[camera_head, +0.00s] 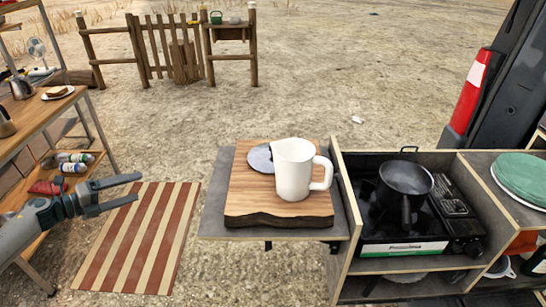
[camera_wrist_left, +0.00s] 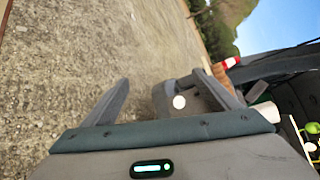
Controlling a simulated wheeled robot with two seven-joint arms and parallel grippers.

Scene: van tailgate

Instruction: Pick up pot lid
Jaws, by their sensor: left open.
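A flat grey disc (camera_head: 260,158), which looks like the pot lid, lies at the back left of a wooden cutting board (camera_head: 255,199). A white pitcher (camera_head: 293,171) stands in front of it and hides its right part. I cannot make out a knob on it. My left gripper (camera_head: 137,188) is open and empty, left of the board and apart from it, above the ground near the striped mat. Its two spread fingers also show in the left wrist view (camera_wrist_left: 162,80), with nothing between them that I can tell is held. My right gripper is not in view.
The board rests on a grey fold-out shelf (camera_head: 212,210). Green plates (camera_head: 521,176) stand far right. A striped mat (camera_head: 140,235) lies on the ground. A wooden table (camera_head: 40,112) stands left.

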